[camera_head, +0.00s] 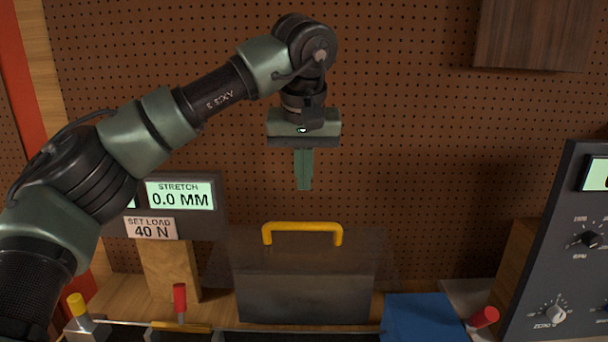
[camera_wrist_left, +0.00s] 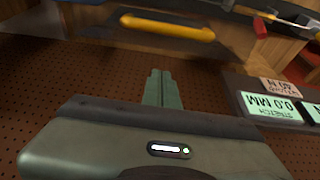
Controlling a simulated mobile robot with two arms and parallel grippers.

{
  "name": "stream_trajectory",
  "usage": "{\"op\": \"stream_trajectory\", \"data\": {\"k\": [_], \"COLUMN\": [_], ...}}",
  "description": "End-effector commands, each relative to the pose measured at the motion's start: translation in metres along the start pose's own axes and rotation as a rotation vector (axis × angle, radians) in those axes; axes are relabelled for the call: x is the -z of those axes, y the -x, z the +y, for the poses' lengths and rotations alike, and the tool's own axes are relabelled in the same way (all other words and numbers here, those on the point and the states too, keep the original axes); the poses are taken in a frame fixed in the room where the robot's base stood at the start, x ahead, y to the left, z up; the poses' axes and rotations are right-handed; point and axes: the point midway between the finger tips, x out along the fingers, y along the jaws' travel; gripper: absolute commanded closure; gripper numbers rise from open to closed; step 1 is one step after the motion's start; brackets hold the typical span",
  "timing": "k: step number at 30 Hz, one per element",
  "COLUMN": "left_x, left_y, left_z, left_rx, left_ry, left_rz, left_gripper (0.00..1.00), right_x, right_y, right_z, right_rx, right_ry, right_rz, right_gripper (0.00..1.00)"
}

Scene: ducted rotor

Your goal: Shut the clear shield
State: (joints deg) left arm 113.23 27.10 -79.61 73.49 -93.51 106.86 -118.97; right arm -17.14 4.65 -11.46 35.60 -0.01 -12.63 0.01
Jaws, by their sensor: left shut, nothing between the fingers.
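The clear shield (camera_head: 305,262) is a see-through, dark-tinted panel with a yellow bar handle (camera_head: 302,228) along its top edge. It stands at the back of the bench in the head view. The yellow handle also shows in the left wrist view (camera_wrist_left: 167,27). My left gripper (camera_head: 304,188) is shut and empty, pointing down in the air above the handle and apart from it. Its closed fingers also show in the left wrist view (camera_wrist_left: 160,74). What lies behind the shield is hard to make out. My right gripper is not in view.
A display (camera_head: 181,195) reading 0.0 MM stands on a wooden block at the left. A dark panel with knobs (camera_head: 560,250) is at the right. Red (camera_head: 180,297) and yellow (camera_head: 76,304) handles and a blue item (camera_head: 422,318) are at the front. A pegboard wall stands behind.

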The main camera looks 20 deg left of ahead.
Motion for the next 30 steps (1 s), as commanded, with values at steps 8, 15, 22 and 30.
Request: {"op": "stream_trajectory", "data": {"k": [8, 15, 22, 30], "left_x": [0.000, -0.025, -0.038, -0.039], "left_y": [-0.061, -0.054, -0.051, -0.051], "left_z": [-0.001, 0.000, 0.000, 0.000], "left_rx": [0.002, 0.000, 0.000, 0.000], "left_ry": [0.000, -0.002, 0.000, 0.001], "left_rz": [-0.006, -0.001, -0.001, -0.001], "left_gripper": [1.00, 1.00, 1.00, 1.00], "right_x": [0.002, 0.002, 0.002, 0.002], "right_y": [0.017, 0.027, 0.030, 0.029], "right_z": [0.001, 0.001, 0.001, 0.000], "right_rx": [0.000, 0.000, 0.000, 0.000], "right_ry": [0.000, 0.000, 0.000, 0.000], "right_rz": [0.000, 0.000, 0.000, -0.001], "right_gripper": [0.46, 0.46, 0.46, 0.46]}}
